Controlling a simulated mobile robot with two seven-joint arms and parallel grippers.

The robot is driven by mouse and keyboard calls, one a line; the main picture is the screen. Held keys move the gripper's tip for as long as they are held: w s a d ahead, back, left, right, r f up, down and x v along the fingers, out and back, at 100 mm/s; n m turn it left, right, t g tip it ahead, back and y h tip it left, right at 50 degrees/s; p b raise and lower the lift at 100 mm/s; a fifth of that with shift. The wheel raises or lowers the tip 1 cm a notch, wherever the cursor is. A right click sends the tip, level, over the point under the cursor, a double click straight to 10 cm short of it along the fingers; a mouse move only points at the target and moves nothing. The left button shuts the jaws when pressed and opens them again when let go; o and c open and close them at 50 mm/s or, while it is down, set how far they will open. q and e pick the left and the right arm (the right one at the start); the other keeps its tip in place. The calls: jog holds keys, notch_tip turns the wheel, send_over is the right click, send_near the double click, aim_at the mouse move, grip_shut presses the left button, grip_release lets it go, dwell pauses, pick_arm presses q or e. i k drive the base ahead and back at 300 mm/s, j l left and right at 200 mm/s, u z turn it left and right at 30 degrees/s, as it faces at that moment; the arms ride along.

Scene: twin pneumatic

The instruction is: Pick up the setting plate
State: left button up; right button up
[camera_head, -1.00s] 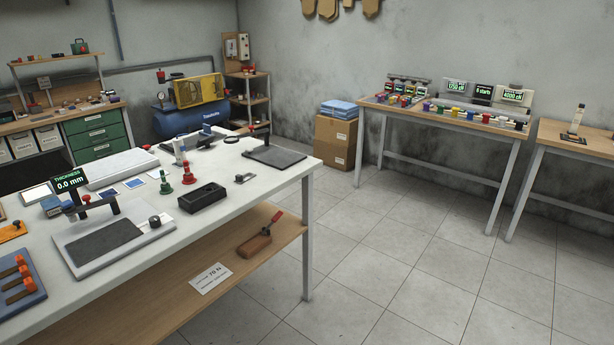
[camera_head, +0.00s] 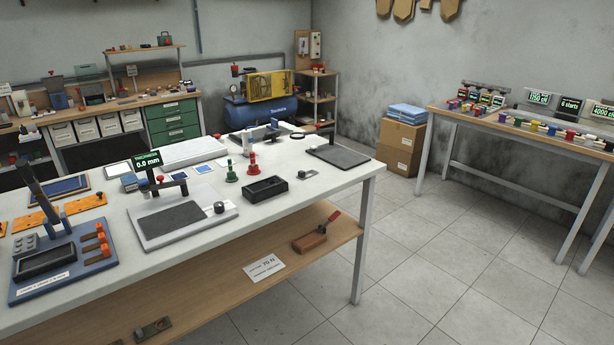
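No part is plainly marked as the setting plate, and I cannot tell which one it is. A small grey metal plate (camera_head: 308,174) with a dark knob lies on the white bench top, right of a black open tray (camera_head: 265,189). Small blue-and-white square pieces (camera_head: 203,168) lie flat left of the green stamp-like tool (camera_head: 231,171). A thickness gauge (camera_head: 181,216) with a dark pad and a display reading 0.0 mm stands on the near part of the bench. Neither of my grippers is in view.
The long white bench (camera_head: 300,210) has a lower wooden shelf (camera_head: 250,265). A blue fixture (camera_head: 65,262) with orange clamps stands at its left end. Tiled floor (camera_head: 440,270) is open to the right, before another bench (camera_head: 520,129).

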aim_at(302, 175)
jog(key=i+l+u, duration=0.15)
jog(key=u, duration=0.25)
jog(key=i+l+u, duration=0.15)
jog(key=u, duration=0.25)
jog(key=i+l+u, duration=0.1)
jog(key=l, duration=0.2)
jog(key=i+l+u, duration=0.25)
jog(key=l, duration=0.3)
jog(key=i+l, duration=0.1)
jog(key=l, duration=0.2)
jog(key=i+l, duration=0.1)
jog(key=l, duration=0.2)
jog(key=i+l+u, duration=0.1)
jog(key=l, duration=0.2)
